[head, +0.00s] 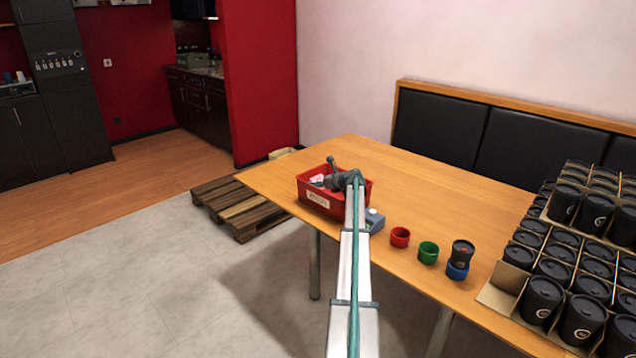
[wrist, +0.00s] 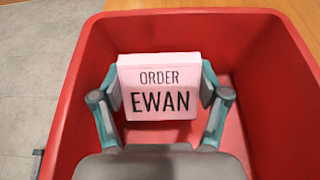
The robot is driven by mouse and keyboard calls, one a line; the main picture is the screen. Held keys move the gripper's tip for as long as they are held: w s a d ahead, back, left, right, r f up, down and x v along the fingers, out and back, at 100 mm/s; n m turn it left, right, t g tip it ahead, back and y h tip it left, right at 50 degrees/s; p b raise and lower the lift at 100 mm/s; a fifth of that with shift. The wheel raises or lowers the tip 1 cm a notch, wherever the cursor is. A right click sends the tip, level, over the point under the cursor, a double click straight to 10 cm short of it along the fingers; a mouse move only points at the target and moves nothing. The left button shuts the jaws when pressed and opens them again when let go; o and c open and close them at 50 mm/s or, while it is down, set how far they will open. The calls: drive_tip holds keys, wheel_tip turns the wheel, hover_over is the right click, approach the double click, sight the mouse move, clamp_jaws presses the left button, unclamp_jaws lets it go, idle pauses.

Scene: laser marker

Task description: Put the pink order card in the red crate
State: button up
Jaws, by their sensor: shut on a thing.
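The pink order card (wrist: 159,65) reads "ORDER EWAN" in the wrist view. My gripper (wrist: 160,90) is shut on it, with one finger at each side edge of the card. The card is within the walls of the red crate (wrist: 75,85); I cannot tell whether it touches the crate floor. In the head view the red crate (head: 318,203) stands at the table's left end with a white label on its front. My gripper (head: 322,180) is over and partly inside it there, and only a bit of the card shows.
A small grey device (head: 374,221) stands right of the crate. Cartons of black cups (head: 560,270) fill the table's right end. The table's back middle is clear.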

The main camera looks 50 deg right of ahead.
drive_tip(key=shift+f, duration=0.55)
drive_tip(key=o, duration=0.9)
drive_tip(key=shift+r, duration=0.1)
drive_tip(key=shift+r, duration=0.3)
drive_tip(key=b+v, duration=0.1)
drive_tip(key=v, duration=1.1)
drive_tip(key=shift+r, duration=0.2)
